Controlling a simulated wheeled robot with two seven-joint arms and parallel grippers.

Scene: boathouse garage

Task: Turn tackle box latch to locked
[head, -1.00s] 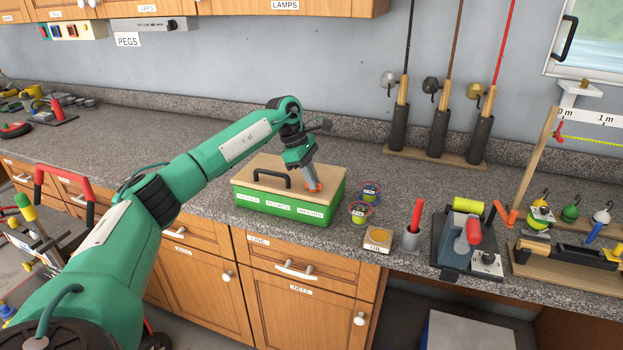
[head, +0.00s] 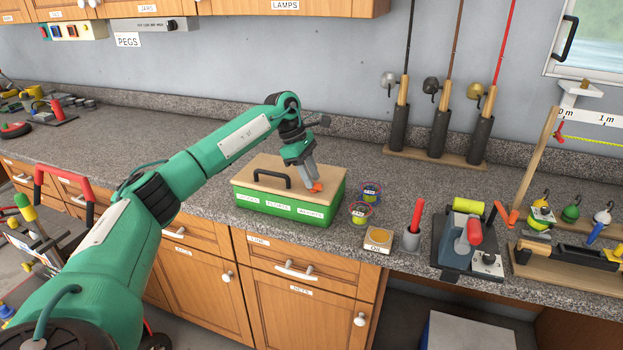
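The tackle box (head: 285,208) is green with a light wooden lid and a black handle (head: 274,176). It stands on the granite counter, lid down, with labels along its front. An orange piece, seemingly the latch (head: 317,187), shows at the lid's front right. My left gripper (head: 311,184) points down at that corner, its grey fingers right at the orange piece and partly covering it. The fingers look close together, but whether they are closed on the latch is too small to tell. My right gripper is out of view.
Two small round tubs (head: 360,212) stand close to the box's right. A wooden block (head: 378,240), a red-handled tool (head: 414,222) and a vise-like device (head: 467,240) follow along the counter. Fishing rods (head: 440,125) stand at the back.

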